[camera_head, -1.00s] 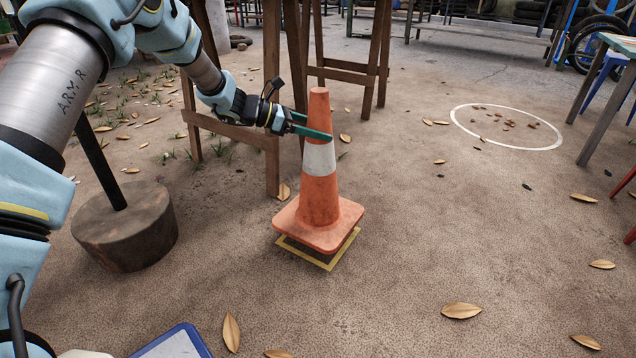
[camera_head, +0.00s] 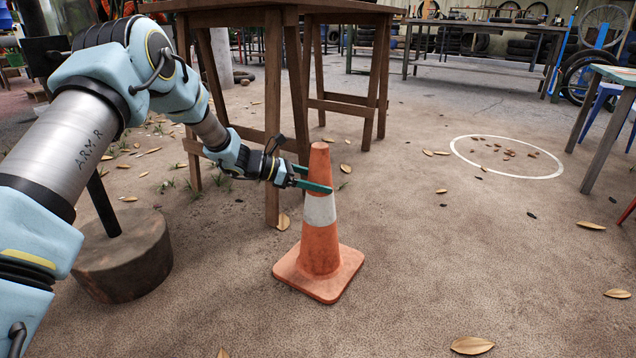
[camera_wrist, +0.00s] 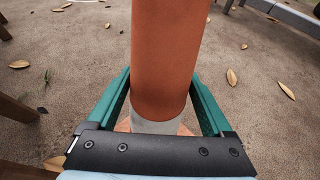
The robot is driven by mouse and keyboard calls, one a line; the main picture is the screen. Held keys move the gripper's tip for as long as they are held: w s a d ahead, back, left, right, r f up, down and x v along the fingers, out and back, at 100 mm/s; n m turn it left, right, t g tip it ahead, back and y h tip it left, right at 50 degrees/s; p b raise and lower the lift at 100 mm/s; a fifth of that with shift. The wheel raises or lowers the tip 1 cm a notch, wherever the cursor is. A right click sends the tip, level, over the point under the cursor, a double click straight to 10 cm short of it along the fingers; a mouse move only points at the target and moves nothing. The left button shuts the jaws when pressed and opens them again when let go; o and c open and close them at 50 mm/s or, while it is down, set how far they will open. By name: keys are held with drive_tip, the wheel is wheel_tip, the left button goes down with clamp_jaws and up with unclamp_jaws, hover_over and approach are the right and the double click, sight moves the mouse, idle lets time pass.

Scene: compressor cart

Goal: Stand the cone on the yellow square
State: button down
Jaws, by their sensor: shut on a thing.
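The orange cone (camera_head: 319,250) with a white band stands upright on its square base on the dirt floor, in the middle of the head view. My gripper (camera_head: 312,180) reaches in from the left and is shut on the cone's upper part, just above the white band. In the wrist view, the green fingers of my gripper (camera_wrist: 165,95) lie on either side of the orange cone body (camera_wrist: 168,60). The yellow square is not visible now; the cone's base seems to cover it. Whether the base touches the floor fully is hard to tell.
A wooden table (camera_head: 272,110) stands behind the gripper. A round wooden block (camera_head: 125,262) with a black pole is at the left. A white circle (camera_head: 507,157) with leaves lies at the right. Floor right of the cone is clear except scattered leaves.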

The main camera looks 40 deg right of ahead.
unclamp_jaws()
drive_tip(key=shift+r, duration=0.15)
drive_tip(key=p+v, duration=0.4)
drive_tip(key=v, duration=0.8)
drive_tip(key=shift+p, duration=0.4)
